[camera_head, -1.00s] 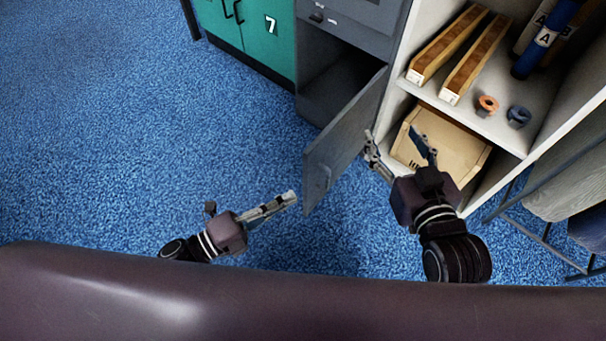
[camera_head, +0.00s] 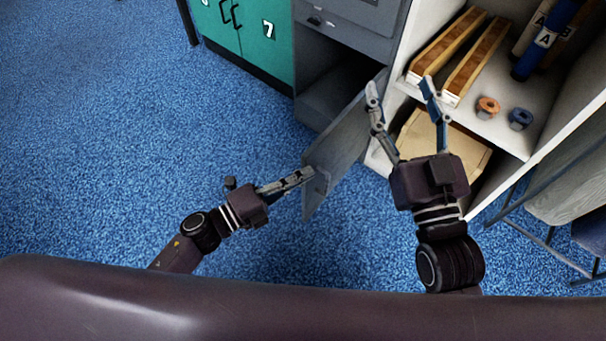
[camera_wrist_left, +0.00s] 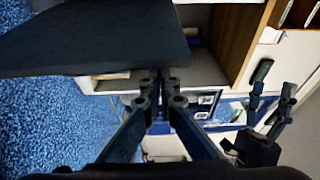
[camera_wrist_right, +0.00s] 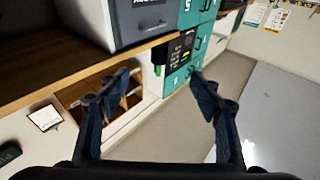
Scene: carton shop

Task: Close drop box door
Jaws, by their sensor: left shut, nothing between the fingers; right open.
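The grey drop box door (camera_head: 345,145) stands swung open from the grey drop box (camera_head: 352,38) in the head view. The box's lower compartment (camera_head: 330,88) shows dark behind it. My left gripper (camera_head: 308,174) is shut and empty, its tips at the door's near edge; whether they touch cannot be told. In the left wrist view the dark panel (camera_wrist_left: 95,40) fills the upper left, by the shut fingers (camera_wrist_left: 158,80). My right gripper (camera_head: 400,88) is open and empty, to the right of the door, in front of the shelf.
A white shelf unit (camera_head: 545,130) stands at the right with two long cartons, tape rolls (camera_head: 487,106) and tubes. A cardboard box (camera_head: 465,150) lies on its lower level. Green lockers (camera_head: 245,35) stand left of the drop box. Blue carpet (camera_head: 110,130) is clear at left.

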